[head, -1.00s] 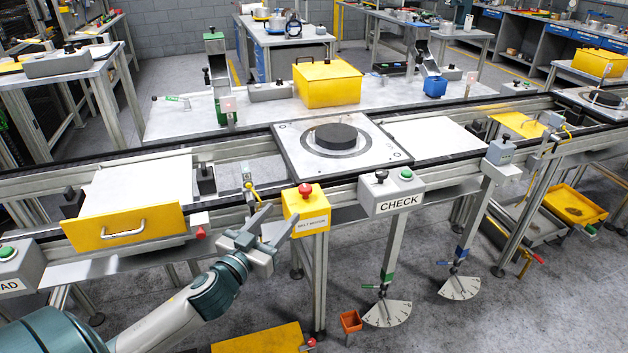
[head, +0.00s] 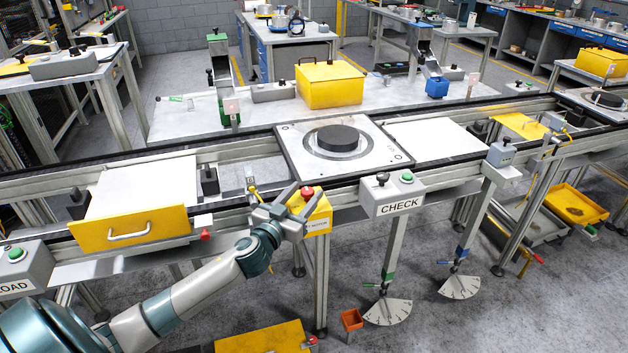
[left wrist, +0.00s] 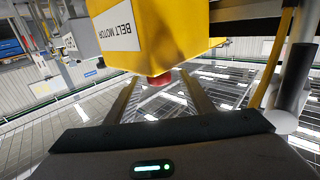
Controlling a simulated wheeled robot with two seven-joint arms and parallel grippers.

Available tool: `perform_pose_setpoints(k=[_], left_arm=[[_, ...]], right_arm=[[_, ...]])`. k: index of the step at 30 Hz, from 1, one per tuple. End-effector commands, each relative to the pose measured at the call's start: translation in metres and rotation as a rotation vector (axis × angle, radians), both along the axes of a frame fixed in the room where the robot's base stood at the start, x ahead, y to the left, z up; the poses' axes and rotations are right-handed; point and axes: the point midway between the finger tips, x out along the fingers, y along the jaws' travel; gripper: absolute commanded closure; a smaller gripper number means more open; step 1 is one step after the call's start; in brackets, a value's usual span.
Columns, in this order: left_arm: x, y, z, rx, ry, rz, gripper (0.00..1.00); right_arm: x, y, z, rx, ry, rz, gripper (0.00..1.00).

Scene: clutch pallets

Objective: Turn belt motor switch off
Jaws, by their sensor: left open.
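The belt motor switch is a yellow box (head: 319,219) with a red knob (head: 307,193) on top, fixed to the front rail of the conveyor. Its label is partly covered by my left gripper in the head view. My left gripper (head: 297,207) is open at the left side of the box. In the left wrist view the yellow box (left wrist: 160,35) fills the upper middle, with its BELT MOTOR label readable. The red knob (left wrist: 159,80) shows there between the open fingers (left wrist: 160,98), apart from both as far as I can tell. My right gripper is not in view.
The CHECK box (head: 392,196) with a black knob and a green button is mounted to the right. A yellow drawer front (head: 130,229) is to the left. A pallet with a black disc (head: 338,138) sits on the conveyor.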

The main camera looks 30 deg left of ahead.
Motion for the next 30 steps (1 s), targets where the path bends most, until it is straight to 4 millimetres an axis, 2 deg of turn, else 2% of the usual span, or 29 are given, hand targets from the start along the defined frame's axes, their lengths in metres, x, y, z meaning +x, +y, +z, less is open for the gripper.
perform_pose_setpoints(k=[3, 9, 15, 25, 26, 30], left_arm=[[0.020, 0.002, 0.003, -0.001, -0.001, 0.000, 0.52], [0.045, 0.003, 0.001, 0.000, 0.000, 0.000, 0.52], [0.057, 0.004, 0.000, -0.001, 0.000, 0.000, 0.52], [0.059, 0.004, -0.001, 0.000, 0.001, 0.000, 0.52], [0.059, 0.004, -0.001, -0.001, 0.001, 0.000, 0.54], [0.059, 0.004, 0.000, -0.001, 0.000, 0.000, 0.88]], right_arm=[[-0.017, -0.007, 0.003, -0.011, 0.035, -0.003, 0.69], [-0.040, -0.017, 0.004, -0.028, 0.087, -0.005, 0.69], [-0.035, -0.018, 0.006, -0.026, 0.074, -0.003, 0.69], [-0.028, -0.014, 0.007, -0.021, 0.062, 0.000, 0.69], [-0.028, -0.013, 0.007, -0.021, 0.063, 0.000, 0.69], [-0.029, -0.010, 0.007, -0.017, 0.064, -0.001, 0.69]])
